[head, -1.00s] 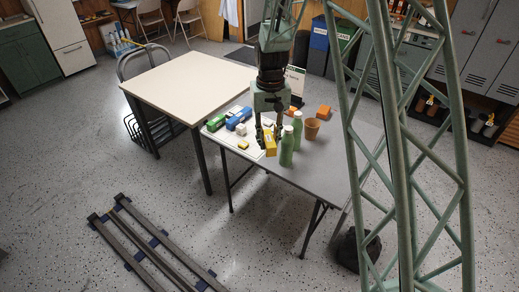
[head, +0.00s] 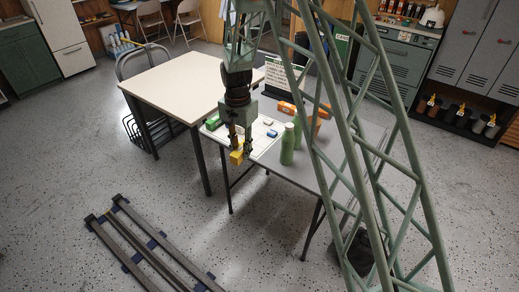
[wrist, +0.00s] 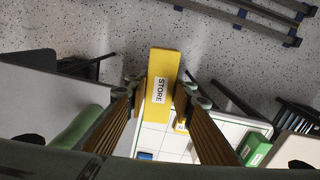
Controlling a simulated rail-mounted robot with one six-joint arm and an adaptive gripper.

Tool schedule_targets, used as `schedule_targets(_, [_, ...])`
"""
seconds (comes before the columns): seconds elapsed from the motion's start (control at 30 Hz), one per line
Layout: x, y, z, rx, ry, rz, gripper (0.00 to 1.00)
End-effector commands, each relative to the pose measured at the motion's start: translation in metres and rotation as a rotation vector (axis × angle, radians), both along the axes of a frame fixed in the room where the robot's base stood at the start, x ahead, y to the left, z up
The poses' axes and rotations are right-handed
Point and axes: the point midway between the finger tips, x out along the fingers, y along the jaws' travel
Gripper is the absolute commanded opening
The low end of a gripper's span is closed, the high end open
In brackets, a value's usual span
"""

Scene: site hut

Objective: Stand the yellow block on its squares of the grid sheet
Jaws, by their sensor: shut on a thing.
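A yellow block (wrist: 163,72) with a white STORE label is held between the two fingers of my gripper (wrist: 158,95). In the head view the yellow block (head: 237,157) hangs below my gripper (head: 240,146), at the near-left edge of the grey table. The white grid sheet (head: 262,144) lies on the table, partly hidden behind my gripper. The block appears above the table, apart from the sheet. Its own squares cannot be told.
A beige table (head: 185,85) adjoins on the left.

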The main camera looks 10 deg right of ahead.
Motion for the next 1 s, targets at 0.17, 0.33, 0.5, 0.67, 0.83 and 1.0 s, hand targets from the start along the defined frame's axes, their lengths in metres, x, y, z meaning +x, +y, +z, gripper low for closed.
schedule_targets(0.17, [0.005, 0.012, -0.011, 0.000, -0.001, -0.077, 0.10])
schedule_targets(0.33, [0.007, 0.015, -0.014, 0.000, -0.001, -0.107, 0.10])
schedule_targets(0.5, [0.007, 0.016, -0.014, 0.000, -0.001, -0.109, 0.10])
schedule_targets(0.67, [0.007, 0.016, -0.014, 0.000, -0.001, -0.109, 0.10])
schedule_targets(0.83, [0.011, 0.011, -0.015, 0.000, 0.000, -0.109, 0.10])
schedule_targets(1.0, [0.023, -0.002, -0.017, 0.001, -0.002, -0.109, 0.10])
